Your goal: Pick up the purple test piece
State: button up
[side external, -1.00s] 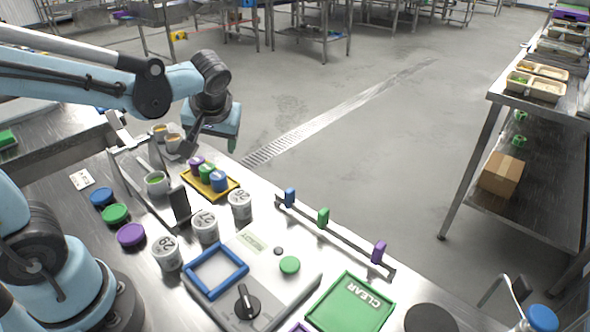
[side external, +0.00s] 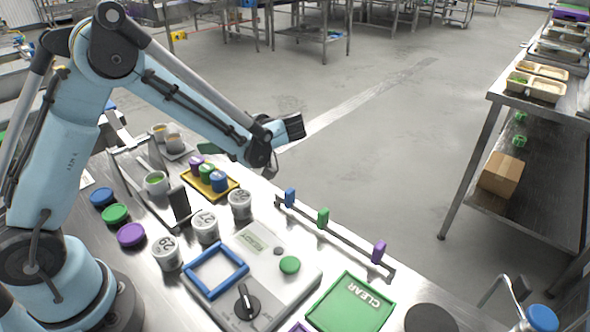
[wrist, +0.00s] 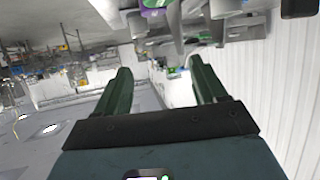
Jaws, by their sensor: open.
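The purple test piece (side external: 197,163) stands in a yellow tray (side external: 221,194) beside a green piece (side external: 207,171) and a blue piece (side external: 219,181).
White numbered cups (side external: 205,227) stand in front of the tray. A dark upright plate (side external: 180,205) is just left of them. A rail (side external: 335,240) with blue, green and purple tags runs along the table edge. Purple, green and blue discs (side external: 131,235) lie at left.

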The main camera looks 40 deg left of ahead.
send_near(197, 159)
jog(key=shift+s+a+f, duration=0.2)
jog(key=shift+s+a, duration=0.05)
jog(key=shift+a, duration=0.35)
jog(key=x, duration=0.6)
jog(key=shift+s+a+f, duration=0.1)
jog(key=shift+a+f, duration=0.05)
jog(key=shift+a, duration=0.1)
jog(key=c, duration=1.2)
